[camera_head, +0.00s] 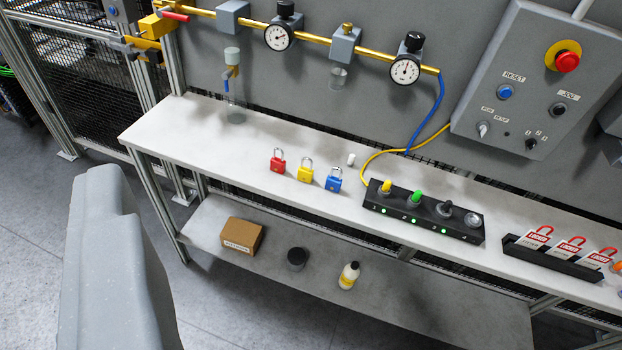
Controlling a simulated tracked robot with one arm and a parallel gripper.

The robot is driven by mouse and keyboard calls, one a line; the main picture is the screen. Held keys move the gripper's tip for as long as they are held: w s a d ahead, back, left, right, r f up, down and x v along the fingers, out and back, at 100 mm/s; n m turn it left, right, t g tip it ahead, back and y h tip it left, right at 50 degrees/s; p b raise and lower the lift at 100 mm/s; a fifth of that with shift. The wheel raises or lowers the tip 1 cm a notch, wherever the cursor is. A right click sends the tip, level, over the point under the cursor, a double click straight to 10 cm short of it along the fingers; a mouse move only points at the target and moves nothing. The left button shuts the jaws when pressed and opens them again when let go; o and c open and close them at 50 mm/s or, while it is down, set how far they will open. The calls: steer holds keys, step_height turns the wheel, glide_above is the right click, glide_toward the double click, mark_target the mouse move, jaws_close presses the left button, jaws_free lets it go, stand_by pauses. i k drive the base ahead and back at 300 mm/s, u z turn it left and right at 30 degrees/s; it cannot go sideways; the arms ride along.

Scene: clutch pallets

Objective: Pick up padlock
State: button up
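Three padlocks stand in a row on the white bench top, left of its middle. The red padlock (278,164) is on the left, the yellow padlock (305,173) is in the middle and the blue padlock (333,182) is on the right. They stand apart with their silver shackles up. A grey rounded part (115,260) fills the lower left, and I see no fingertips on it. It is apart from the padlocks in the picture. My gripper's fingers do not show.
A black block with lit sockets (425,217) and a rack of red-and-white tags (560,262) stand right of the padlocks. A box (241,236) and a bottle (349,276) are on the lower shelf. Gauges (278,37) and a control panel (530,85) are behind.

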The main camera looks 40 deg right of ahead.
mark_target(305, 174)
steer(key=z, duration=0.05)
steer(key=i, duration=0.9)
steer(key=u, duration=0.1)
